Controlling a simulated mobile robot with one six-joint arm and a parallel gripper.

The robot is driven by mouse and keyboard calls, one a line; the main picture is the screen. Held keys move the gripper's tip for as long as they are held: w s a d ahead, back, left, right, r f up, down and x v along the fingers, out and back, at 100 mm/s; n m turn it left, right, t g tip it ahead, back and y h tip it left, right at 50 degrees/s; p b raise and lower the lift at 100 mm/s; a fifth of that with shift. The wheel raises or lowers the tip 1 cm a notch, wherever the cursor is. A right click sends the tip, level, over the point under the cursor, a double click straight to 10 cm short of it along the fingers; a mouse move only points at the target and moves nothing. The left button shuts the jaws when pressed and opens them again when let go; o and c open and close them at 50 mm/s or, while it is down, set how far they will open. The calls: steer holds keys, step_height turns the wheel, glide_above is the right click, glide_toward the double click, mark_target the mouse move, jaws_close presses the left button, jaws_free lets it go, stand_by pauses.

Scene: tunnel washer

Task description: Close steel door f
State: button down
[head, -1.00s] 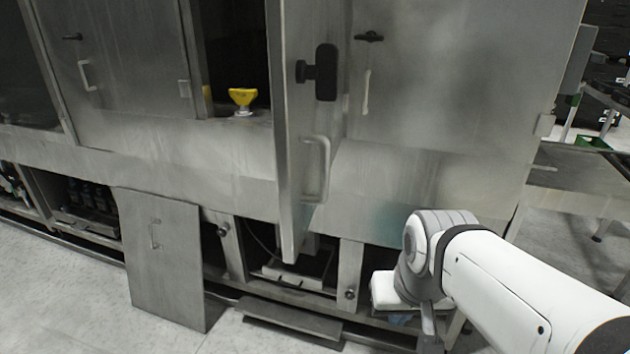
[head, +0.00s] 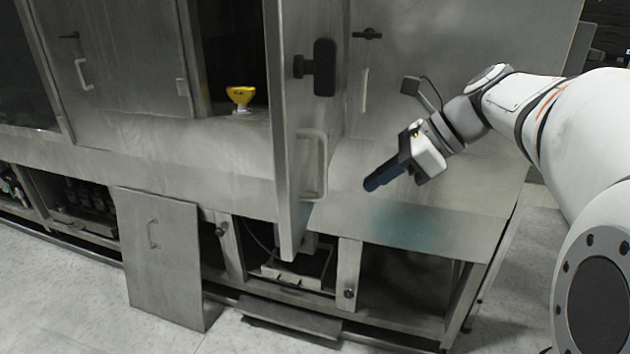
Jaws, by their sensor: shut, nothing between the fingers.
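The steel door (head: 300,110) in the middle of the head view stands swung open, nearly edge-on. It carries a black latch knob (head: 317,68) and a pale bar handle (head: 314,165). I cannot read a letter on it. To its left is the dark opening (head: 228,50) with a yellow fitting (head: 240,97) on its sill. My gripper (head: 372,185) is to the right of the open door, pointing left and down towards it. Its dark fingers are shut with nothing between them, and it appears apart from the door.
Another steel door (head: 125,60) to the left is closed. A loose steel panel (head: 160,258) leans against the lower frame. Open bays run along the bottom, with a low plate (head: 288,318) in front. The floor at left (head: 60,300) is clear.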

mark_target(305, 209)
steer(key=shift+w+a+f+p, duration=0.15)
steer(key=shift+w+a+f, duration=0.25)
steer(key=shift+a+f, duration=0.8)
steer(key=shift+w+a+f+p, duration=0.2)
steer(key=shift+w+a+f, duration=0.35)
steer(key=shift+a, duration=1.3)
steer(key=shift+w+a+f+p, duration=0.15)
steer(key=shift+w+a+f, duration=0.1)
steer(key=shift+a+f, duration=1)
steer(key=shift+a+r, duration=0.25)
steer(key=shift+a, duration=0.05)
